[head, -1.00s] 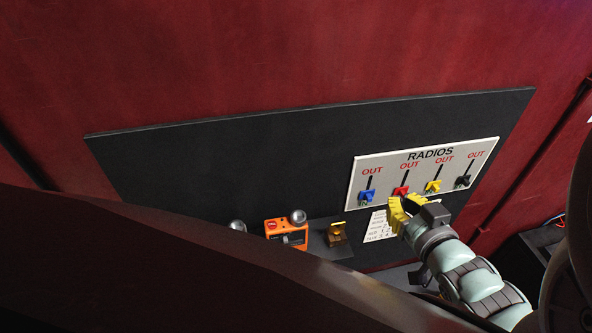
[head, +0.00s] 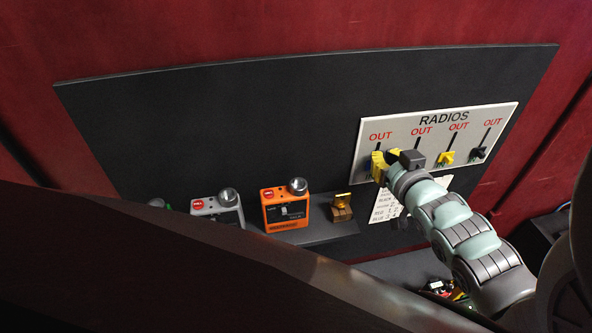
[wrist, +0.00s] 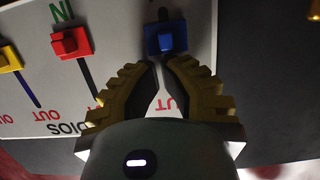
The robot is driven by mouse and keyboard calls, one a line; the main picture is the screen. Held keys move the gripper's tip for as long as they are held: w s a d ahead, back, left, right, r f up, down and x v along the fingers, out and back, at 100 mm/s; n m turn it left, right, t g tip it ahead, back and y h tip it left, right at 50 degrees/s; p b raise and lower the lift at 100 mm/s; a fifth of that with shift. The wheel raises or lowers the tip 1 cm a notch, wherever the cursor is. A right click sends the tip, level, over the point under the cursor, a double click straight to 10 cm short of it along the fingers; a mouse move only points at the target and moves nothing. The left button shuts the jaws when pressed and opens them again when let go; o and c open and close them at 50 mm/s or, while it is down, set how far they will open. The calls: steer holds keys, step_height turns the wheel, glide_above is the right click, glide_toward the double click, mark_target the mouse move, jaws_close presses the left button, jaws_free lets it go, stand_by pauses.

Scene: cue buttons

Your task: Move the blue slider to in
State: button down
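The blue slider (wrist: 166,39) sits on the white radios panel (head: 372,125) in the wrist view, just ahead of my fingertips. A short piece of dark slot shows beyond it. My gripper (wrist: 158,66) is open, with one yellow finger to each side of the slider's line and a gap between them. I cannot tell whether a finger touches the slider. An upside-down OUT label (wrist: 170,106) shows between the fingers in the wrist view.
A red slider (wrist: 70,42) and a yellow slider (wrist: 10,59) stand left of the blue one in the wrist view. A black slider (head: 478,153) is at the panel's right.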

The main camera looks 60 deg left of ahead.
stand_by(0.3)
step_height(320, 180, down, 3)
steer(key=b, duration=0.3)
steer(key=shift+w+d+b, duration=0.1)
steer(key=shift+w+b, duration=0.05)
steer(key=shift+b, duration=0.2)
step_height(320, 180, up, 6)
steer(key=shift+d+f+p, duration=0.15)
steer(key=shift+f+p, duration=0.1)
steer(key=shift+p, duration=0.75)
steer(key=p+v, duration=0.7)
steer(key=v, duration=0.2)
steer(key=shift+s+d, duration=0.15)
steer(key=shift+s, duration=0.2)
